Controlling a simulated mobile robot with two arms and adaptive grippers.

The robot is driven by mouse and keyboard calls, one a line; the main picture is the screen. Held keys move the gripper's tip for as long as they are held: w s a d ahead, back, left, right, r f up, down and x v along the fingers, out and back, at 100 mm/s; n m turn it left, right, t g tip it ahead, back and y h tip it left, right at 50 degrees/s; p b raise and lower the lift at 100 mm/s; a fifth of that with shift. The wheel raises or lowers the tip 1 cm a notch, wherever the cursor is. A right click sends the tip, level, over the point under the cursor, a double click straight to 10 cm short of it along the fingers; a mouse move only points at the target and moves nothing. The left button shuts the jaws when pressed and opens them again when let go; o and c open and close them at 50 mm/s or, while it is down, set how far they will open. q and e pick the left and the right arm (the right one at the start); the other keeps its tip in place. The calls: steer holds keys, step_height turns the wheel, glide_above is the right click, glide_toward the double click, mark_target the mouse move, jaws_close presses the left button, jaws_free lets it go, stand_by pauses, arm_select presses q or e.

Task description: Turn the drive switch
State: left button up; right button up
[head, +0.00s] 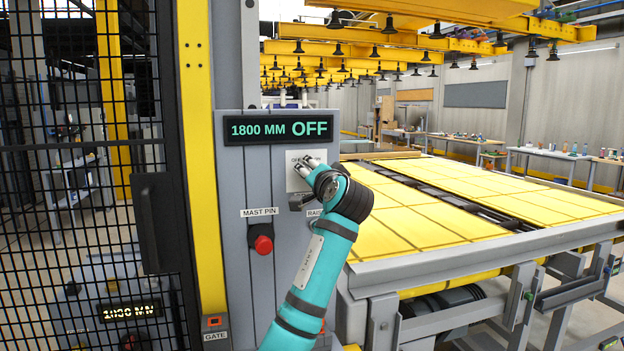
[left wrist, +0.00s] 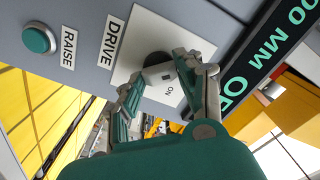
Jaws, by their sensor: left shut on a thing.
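The drive switch (left wrist: 158,71) is on a white plate (head: 294,182) on the grey control panel, with a DRIVE label (left wrist: 110,40) beside it in the left wrist view. An ON mark shows on the plate near the switch. My left gripper (head: 304,165) is at the plate in the head view. In the left wrist view its two fingers are shut on the switch knob from both sides. They hide part of the knob, so its exact angle is hard to read. The display (head: 278,130) above reads 1800 MM OFF. My right gripper is not in view.
A red MAST PIN knob (head: 263,244) is left of my arm. A green RAISE button (left wrist: 39,40) is near the switch. A black mesh fence (head: 80,200) and yellow post stand left. A yellow-topped table (head: 440,200) lies right, under yellow beams with suction cups.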

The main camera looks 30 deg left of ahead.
arm_select(q)
steer(key=shift+f+n, duration=0.2)
steer(key=shift+n, duration=0.2)
steer(key=o, duration=1.2)
steer(key=shift+r, duration=0.1)
steer(key=shift+c, duration=0.2)
steer(key=v, duration=1.2)
steer(key=shift+w, duration=0.1)
